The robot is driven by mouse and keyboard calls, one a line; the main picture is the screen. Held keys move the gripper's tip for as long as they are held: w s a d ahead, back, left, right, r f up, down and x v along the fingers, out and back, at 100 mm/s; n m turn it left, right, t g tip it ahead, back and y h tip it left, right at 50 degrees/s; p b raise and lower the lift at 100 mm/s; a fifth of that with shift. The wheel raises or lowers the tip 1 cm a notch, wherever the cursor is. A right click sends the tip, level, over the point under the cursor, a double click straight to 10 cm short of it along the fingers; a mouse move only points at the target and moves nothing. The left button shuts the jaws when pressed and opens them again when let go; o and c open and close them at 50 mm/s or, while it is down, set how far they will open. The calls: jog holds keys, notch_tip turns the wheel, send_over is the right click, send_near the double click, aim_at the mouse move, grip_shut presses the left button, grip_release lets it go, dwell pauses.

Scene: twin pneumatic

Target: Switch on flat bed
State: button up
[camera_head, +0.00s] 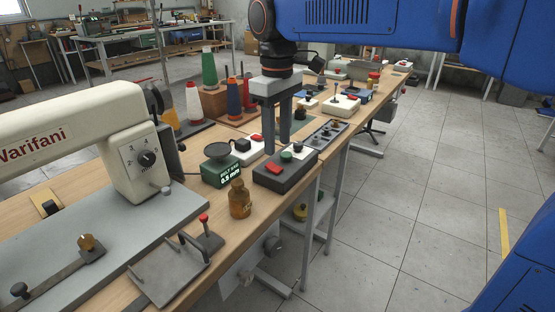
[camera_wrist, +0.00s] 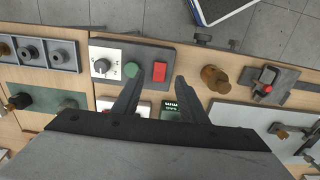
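A dark control box (camera_head: 272,181) stands at the table's front edge, with a red button (camera_head: 273,168), a green button (camera_head: 286,156) and a dial on a white plate (camera_head: 299,148). In the wrist view, the dial (camera_wrist: 101,66), green button (camera_wrist: 131,69) and red button (camera_wrist: 159,72) form a row. My gripper (camera_head: 277,142) points down above the box, fingers apart and empty. In the wrist view my gripper (camera_wrist: 158,79) has its fingertips on either side of the red button in the picture; contact is not clear. A cream sewing machine (camera_head: 75,140) stands on a grey bed (camera_head: 130,225) at left.
A brown bottle (camera_head: 240,200) and a green display box (camera_head: 220,173) stand left of the control box. A red-tipped lever (camera_head: 205,230) is nearer. A white box (camera_head: 240,150) with a red switch stands behind. A grey panel (camera_head: 327,133) lies beyond.

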aim_at(277, 169)
notch_tip(277, 169, down, 6)
jog(key=shift+f, duration=0.25)
jog(key=shift+c, duration=0.3)
